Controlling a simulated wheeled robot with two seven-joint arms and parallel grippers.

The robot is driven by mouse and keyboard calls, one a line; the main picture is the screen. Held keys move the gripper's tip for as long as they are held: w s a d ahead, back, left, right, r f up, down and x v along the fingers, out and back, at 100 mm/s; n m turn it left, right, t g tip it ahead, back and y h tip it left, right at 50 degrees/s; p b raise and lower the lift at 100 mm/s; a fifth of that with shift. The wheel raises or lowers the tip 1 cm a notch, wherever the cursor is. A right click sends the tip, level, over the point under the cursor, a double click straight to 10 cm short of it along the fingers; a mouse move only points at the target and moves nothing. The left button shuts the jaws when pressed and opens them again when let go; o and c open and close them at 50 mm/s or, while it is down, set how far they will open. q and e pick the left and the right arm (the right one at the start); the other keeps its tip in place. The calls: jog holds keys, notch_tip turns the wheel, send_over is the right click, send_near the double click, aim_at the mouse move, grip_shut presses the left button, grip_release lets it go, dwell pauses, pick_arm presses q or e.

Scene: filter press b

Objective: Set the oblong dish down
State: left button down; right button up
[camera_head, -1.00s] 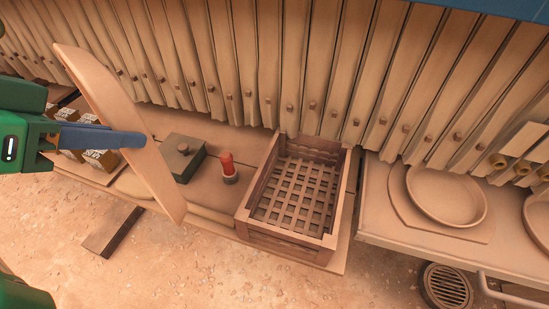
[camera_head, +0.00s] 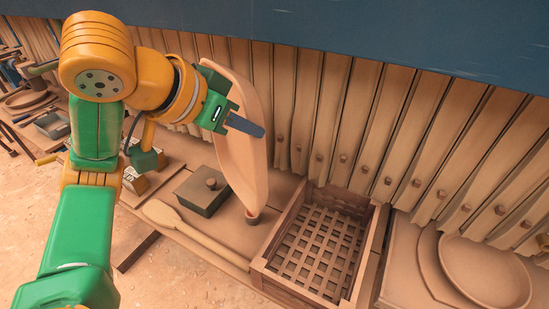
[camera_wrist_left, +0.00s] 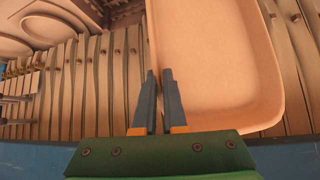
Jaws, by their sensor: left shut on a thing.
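The oblong dish (camera_head: 243,165) is a long, shallow, tan dish with a raised rim. It is held on end, nearly upright, above the bench in the head view. My left gripper (camera_head: 246,126) is shut on its rim. In the left wrist view the dish (camera_wrist_left: 215,55) lies right of the fingers (camera_wrist_left: 159,76), its near-left rim between them. My right gripper is not in view.
A slatted wooden crate (camera_head: 318,245) stands on the bench right of the dish. A dark lidded box (camera_head: 204,192) and a wooden paddle (camera_head: 195,232) lie to its left. A round plate (camera_head: 485,270) is at far right. Ribbed press plates (camera_head: 345,120) line the back.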

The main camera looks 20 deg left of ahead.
pick_arm(q)
jog(key=w+d+p, duration=0.2)
jog(key=w, duration=0.4)
notch_tip(320, 180, down, 12)
jog(key=b, duration=0.2)
jog(key=shift+w+a, duration=0.15)
dwell(0.4)
jog(key=c, duration=1)
grip_release()
jog(key=shift+b, duration=0.3)
jog(key=p+v, duration=0.1)
jog(key=v, duration=1.1)
